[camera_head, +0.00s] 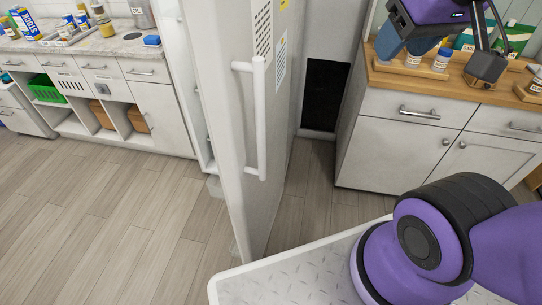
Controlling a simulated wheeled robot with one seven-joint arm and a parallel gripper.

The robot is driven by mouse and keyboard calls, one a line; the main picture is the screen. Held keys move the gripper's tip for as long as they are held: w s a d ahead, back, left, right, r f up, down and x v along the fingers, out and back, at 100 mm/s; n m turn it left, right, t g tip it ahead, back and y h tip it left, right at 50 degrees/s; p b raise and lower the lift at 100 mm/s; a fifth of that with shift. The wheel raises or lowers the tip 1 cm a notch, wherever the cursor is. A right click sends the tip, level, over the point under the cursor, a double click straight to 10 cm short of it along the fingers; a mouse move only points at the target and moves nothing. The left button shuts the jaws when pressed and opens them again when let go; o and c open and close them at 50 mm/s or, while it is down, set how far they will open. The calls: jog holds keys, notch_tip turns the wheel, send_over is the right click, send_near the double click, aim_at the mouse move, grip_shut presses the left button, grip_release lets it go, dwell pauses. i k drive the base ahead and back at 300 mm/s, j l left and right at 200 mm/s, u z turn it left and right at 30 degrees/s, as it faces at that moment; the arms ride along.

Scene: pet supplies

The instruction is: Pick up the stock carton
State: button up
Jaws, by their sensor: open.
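A blue and yellow carton (25,23) with large white lettering that seems to read "STOCK" stands at the far left, on the back counter. It is upright among other goods. My gripper (482,62) is at the top right, in front of the wooden counter top and far from the carton. It is open, with one dark fingertip clearly visible; the rest is partly cut off by the frame edge. I see nothing held in it.
A tall white door (235,130) with a long handle stands open mid-view, between the left counter (130,48) and the wooden-topped cabinet (385,80). Small bottles and a tray stand on that cabinet. The wood floor (90,215) at left is clear.

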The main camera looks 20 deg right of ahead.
aim_at(22, 17)
jog(key=j+u, duration=0.1)
jog(key=j, duration=0.3)
jog(key=i+j+u, duration=0.1)
jog(key=j, duration=0.25)
jog(key=i+j+u, duration=0.35)
jog(key=j, duration=0.15)
jog(key=i+j+u, duration=0.75)
jog(key=i+j+z, duration=0.1)
jog(key=i, duration=0.4)
jog(key=i+j+z, duration=0.1)
jog(key=i, duration=0.4)
jog(key=i+l, duration=0.15)
jog(key=i, duration=0.75)
jog(key=i+l, duration=0.15)
jog(key=i, duration=0.75)
jog(key=i+u, duration=0.25)
jog(key=i, duration=0.65)
jog(key=i+j+z, duration=0.1)
jog(key=i+z, duration=0.3)
jog(key=i+j+z, duration=0.15)
jog(key=z, duration=0.2)
jog(key=i+z, duration=0.1)
jog(key=z, duration=0.3)
jog(key=i+z, duration=0.15)
jog(key=z, duration=0.2)
jog(key=i+j+z, duration=0.1)
jog(key=z, duration=0.3)
jog(key=i+j+z, duration=0.1)
jog(key=z, duration=0.25)
